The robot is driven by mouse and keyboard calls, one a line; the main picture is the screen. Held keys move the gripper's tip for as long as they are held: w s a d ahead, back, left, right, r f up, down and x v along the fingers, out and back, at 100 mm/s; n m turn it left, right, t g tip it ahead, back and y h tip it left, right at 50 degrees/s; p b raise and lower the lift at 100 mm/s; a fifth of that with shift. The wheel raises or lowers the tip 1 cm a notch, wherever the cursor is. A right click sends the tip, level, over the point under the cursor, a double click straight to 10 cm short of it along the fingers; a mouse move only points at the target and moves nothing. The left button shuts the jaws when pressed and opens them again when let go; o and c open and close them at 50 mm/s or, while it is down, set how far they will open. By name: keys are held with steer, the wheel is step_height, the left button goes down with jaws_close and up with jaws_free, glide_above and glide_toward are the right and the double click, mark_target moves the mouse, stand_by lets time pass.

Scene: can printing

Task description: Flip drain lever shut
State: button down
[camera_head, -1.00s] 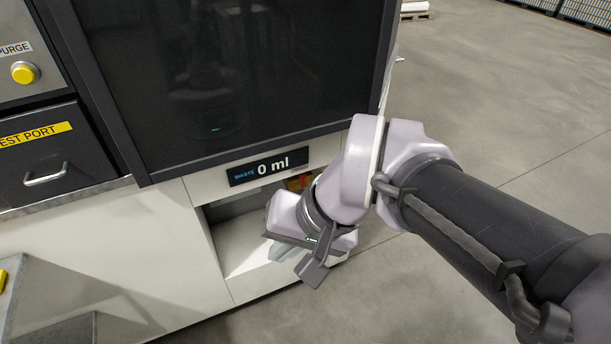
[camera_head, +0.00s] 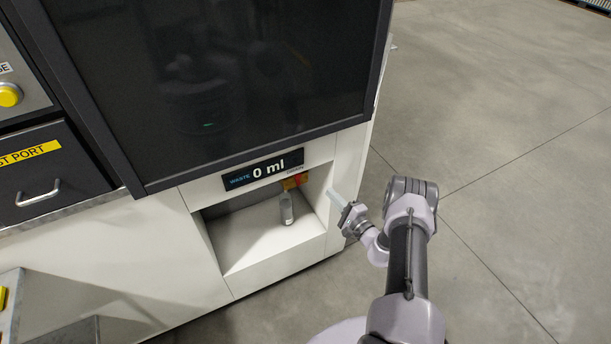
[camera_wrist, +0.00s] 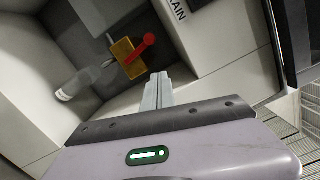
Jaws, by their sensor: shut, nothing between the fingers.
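The drain valve is a brass-yellow block (camera_wrist: 127,60) with a red lever (camera_wrist: 139,49) in the wrist view. In the head view the red lever (camera_head: 303,177) and the yellow block (camera_head: 289,184) show small at the top of the white recess. In the wrist view the lever lies slanted across the block. A clear bottle (camera_head: 287,210) stands below the valve; it also shows in the wrist view (camera_wrist: 76,86). My gripper (camera_head: 334,197) is shut and empty, outside the recess at its right side. In the wrist view its fingertips (camera_wrist: 159,78) appear just below the lever, apart from it.
A waste display (camera_head: 263,170) reads 0 ml above the recess (camera_head: 262,252). The white right wall of the cabinet (camera_head: 343,160) stands beside my gripper. The floor (camera_head: 480,150) to the right is clear.

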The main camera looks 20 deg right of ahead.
steer(key=shift+s+d+f+h, duration=0.3)
steer(key=shift+s+d+f, duration=0.05)
steer(key=shift+f, duration=0.3)
steer(key=w+a+r+b, duration=0.1)
steer(key=w+a+b, duration=0.2)
steer(key=w, duration=0.7)
steer(key=shift+w+a+r, duration=0.2)
steer(key=shift+w+a, duration=0.05)
steer(key=shift+a, duration=0.7)
